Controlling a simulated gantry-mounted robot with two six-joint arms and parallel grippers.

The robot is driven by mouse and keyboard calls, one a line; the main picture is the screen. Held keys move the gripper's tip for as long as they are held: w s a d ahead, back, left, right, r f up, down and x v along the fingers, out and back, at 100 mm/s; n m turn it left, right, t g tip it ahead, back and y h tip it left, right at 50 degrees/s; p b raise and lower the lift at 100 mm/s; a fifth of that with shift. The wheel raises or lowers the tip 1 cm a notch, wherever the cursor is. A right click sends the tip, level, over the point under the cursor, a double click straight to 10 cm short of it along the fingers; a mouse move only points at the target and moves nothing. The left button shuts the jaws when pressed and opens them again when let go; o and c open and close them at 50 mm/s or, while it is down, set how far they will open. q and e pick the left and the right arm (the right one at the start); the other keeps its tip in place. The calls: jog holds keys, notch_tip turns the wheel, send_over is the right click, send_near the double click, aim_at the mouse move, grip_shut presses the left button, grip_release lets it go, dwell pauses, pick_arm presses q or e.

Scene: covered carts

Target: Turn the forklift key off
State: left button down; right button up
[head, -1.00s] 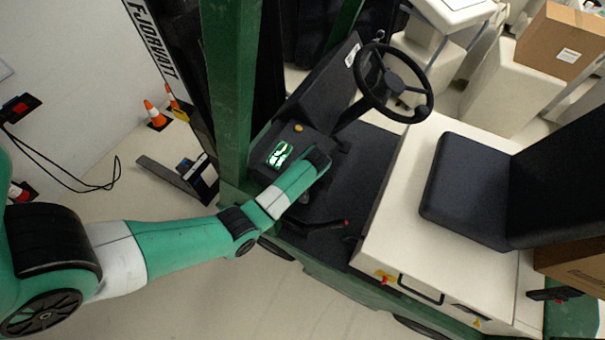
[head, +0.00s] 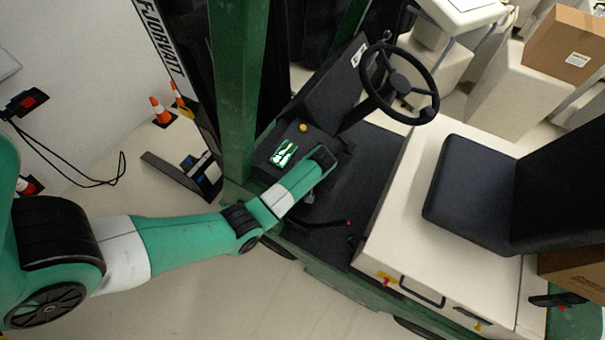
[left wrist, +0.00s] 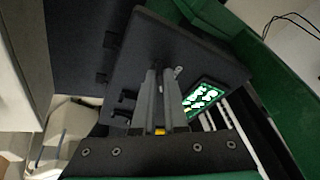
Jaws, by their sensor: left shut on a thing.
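The forklift's dark console carries a lit green-and-white display (head: 284,153), which also shows in the left wrist view (left wrist: 203,97), and a yellow button (head: 303,128). My left arm reaches over the console from the left, its wrist just right of the display. My left gripper (left wrist: 160,75) shows in the left wrist view with its two grey fingers close together against the console face, shut on the key. The key is mostly hidden by the fingers; a small metallic bit (left wrist: 178,71) shows beside their tips. My right gripper is in neither view.
The steering wheel (head: 399,84) stands behind and to the right of my left wrist. A green mast post (head: 238,95) rises close to the left of the console. The black seat (head: 470,190) is at the right. A red-tipped lever (head: 348,222) is below the wrist.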

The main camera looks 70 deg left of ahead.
pick_arm(q)
jog(key=n+g, duration=0.1)
jog(key=n, duration=0.5)
jog(key=shift+w+g, duration=0.2)
jog(key=shift+g, duration=0.2)
jog(key=n, duration=0.3)
jog(key=shift+g+b, duration=0.3)
jog(key=shift+g, duration=0.1)
jog(key=shift+n+g+h+b, duration=0.3)
jog(key=shift+n+b, duration=0.15)
jog(key=shift+n, duration=0.95)
jog(key=c, duration=1)
grip_release()
jog(key=shift+o, duration=0.2)
jog(key=v, duration=1.1)
jog(key=shift+r, duration=0.3)
